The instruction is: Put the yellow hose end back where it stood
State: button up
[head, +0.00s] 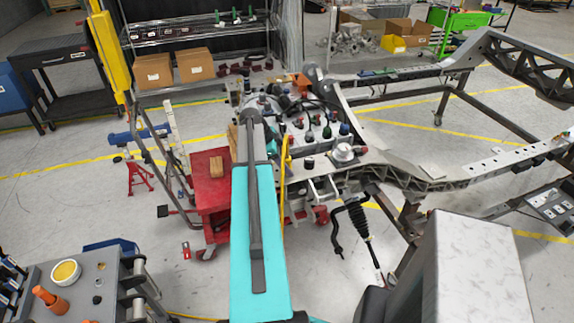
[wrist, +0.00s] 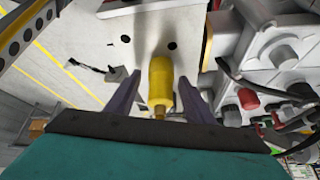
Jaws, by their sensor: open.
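The yellow hose end (wrist: 160,80) shows in the middle of the wrist view, a yellow cylinder with a narrower brassy tip towards me. It is between the two dark fingers of my gripper (wrist: 158,76), with a gap visible on each side. My gripper is open. The far end of the hose end is against or just in front of a pale grey plate (wrist: 145,30) with dark holes; I cannot tell if it touches. In the head view my arm covers this spot, and I cannot make out the hose end for sure.
A grey chassis frame (head: 400,172) runs right of my arm. Caps and connectors in black, red and green (wrist: 247,98) crowd the right of the wrist view. A red cart (head: 211,185) stands left of my arm.

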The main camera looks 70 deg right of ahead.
jog(key=shift+w+r, duration=0.1)
jog(key=shift+r, duration=0.1)
jog(key=b+v, duration=0.4)
jog(key=v, duration=0.7)
jog(key=shift+w+r, duration=0.15)
jog(key=shift+r, duration=0.15)
jog(key=shift+a, duration=0.1)
dwell(0.6)
notch_tip(320, 180, up, 10)
jog(key=p, duration=0.9)
